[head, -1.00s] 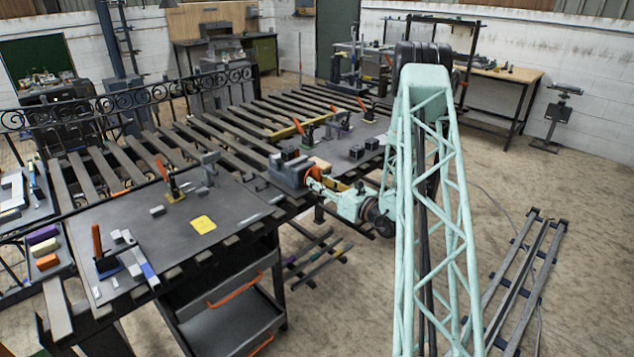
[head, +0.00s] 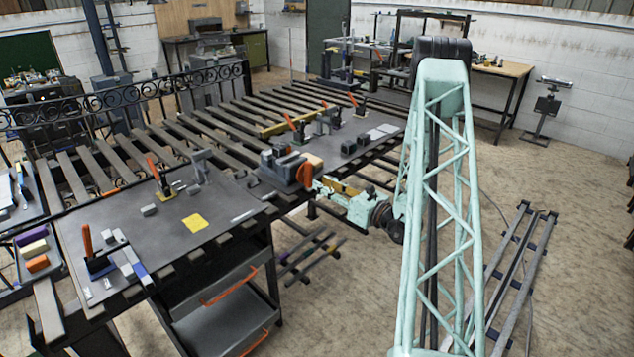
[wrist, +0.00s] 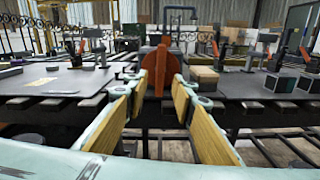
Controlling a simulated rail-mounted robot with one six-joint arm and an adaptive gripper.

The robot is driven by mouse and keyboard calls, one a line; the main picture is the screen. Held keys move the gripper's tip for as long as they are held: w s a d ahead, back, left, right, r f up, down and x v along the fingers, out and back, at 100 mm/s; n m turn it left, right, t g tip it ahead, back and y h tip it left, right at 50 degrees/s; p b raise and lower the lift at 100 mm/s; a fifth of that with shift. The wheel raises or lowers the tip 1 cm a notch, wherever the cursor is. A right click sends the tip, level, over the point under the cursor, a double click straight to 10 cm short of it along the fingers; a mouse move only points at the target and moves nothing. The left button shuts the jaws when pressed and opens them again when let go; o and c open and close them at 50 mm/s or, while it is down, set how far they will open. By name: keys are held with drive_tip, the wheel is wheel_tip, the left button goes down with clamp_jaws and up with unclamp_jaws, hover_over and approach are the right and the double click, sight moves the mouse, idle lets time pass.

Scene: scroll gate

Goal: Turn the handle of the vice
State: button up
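In the wrist view the orange handle (wrist: 161,68) is straight ahead, and hides most of the vice. My gripper (wrist: 158,88) is open, with one yellow-padded finger on each side of the view. The handle shows in the gap at the fingertips; I cannot tell whether it is touched. In the head view my gripper (head: 322,186) is right beside the handle.
The slatted table carries a dark plate (head: 125,222) with orange-handled clamps and a yellow square (head: 195,222). More clamps and small blocks stand behind the vice. A drawer cart (head: 215,290) is below the table. Metal rails (head: 515,275) lie on the floor at right.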

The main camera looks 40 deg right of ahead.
drive_tip(key=shift+s+d, duration=0.15)
drive_tip(key=shift+s, duration=2)
